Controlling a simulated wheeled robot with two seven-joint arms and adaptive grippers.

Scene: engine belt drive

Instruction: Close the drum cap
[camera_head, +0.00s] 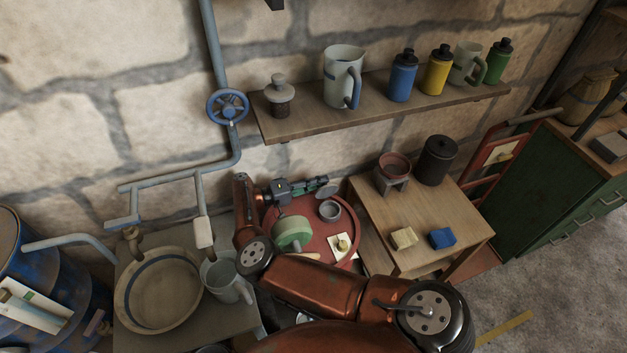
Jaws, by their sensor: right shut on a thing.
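A red drum (313,257) stands below the shelf, in the middle of the view. On its top is a short grey round spout (330,211). A dark flat disc, which looks like the drum cap (326,193), sits just behind the spout, apart from its mouth, so the spout looks open. My right gripper (321,182) reaches in from the left over the drum's far side. Its fingertips are shut at the disc's far edge; the exact contact is too small to see. My left gripper is not in view.
A wooden table (441,218) with pots and two blocks stands to the right. A basin (163,290) and grey jug (226,280) are to the left. A shelf (377,117) hangs above.

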